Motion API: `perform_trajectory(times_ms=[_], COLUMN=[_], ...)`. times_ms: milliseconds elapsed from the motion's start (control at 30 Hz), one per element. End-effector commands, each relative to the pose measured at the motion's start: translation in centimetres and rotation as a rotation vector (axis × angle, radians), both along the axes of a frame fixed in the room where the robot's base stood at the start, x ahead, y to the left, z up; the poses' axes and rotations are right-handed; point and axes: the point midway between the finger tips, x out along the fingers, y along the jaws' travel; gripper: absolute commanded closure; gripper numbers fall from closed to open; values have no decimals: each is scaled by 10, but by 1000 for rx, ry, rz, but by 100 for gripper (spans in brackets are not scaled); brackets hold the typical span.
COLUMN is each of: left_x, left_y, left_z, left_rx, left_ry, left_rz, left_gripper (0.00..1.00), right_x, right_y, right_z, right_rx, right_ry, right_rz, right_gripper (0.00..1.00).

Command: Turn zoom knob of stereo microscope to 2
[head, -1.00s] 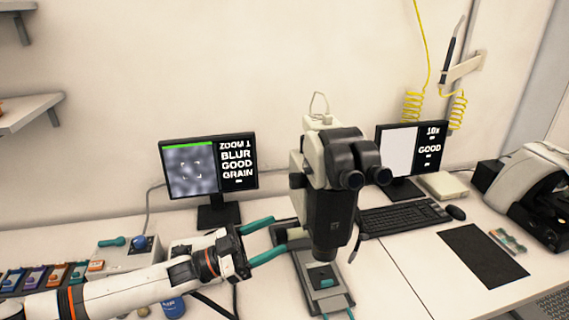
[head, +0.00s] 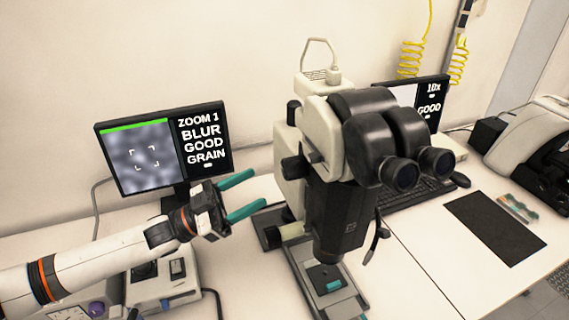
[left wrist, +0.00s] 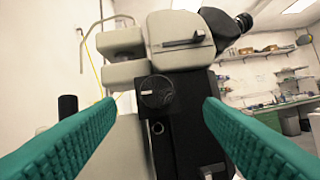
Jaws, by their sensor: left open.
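The stereo microscope (head: 330,200) stands on the white table, its black eyepieces facing right and front. In the left wrist view a round black knob (left wrist: 156,92) with a pale mark sits on the microscope's side (left wrist: 180,70). The monitor (head: 160,150) left of the microscope reads "ZOOM 1", "BLUR GOOD" and "GRAIN" beside a blurry grey picture. My left gripper (head: 258,188) is open and empty, left of the microscope, its teal fingers pointing at it. In the left wrist view the knob shows between the fingers (left wrist: 158,105), beyond their tips. My right gripper is not in view.
A black lever (left wrist: 185,40) sits above the knob. A second monitor (head: 432,105) and keyboard (head: 410,192) stand behind the microscope. A dark mat (head: 495,228) lies at right. A control box (head: 165,285) stands below my left arm.

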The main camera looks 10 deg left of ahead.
Motion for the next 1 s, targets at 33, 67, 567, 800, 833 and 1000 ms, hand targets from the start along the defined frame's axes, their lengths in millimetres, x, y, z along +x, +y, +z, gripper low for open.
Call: perform_trajectory(times_ms=[33,67,567,800,833,1000], left_x=[6,9,41,42,42,42], left_y=[-9,-14,-71,-72,-72,-72], left_z=[10,12,34,34,34,34], left_rx=[-4,-3,0,2,2,0], left_ry=[-4,-2,0,1,1,1], left_rz=[-1,-1,1,2,2,1], left_gripper=[38,38,38,38,38,59], right_x=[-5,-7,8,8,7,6], right_y=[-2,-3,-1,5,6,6], right_z=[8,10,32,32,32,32], right_rx=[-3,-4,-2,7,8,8], right_ry=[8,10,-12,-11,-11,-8], right_rz=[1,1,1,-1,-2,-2], right_gripper=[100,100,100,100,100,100])
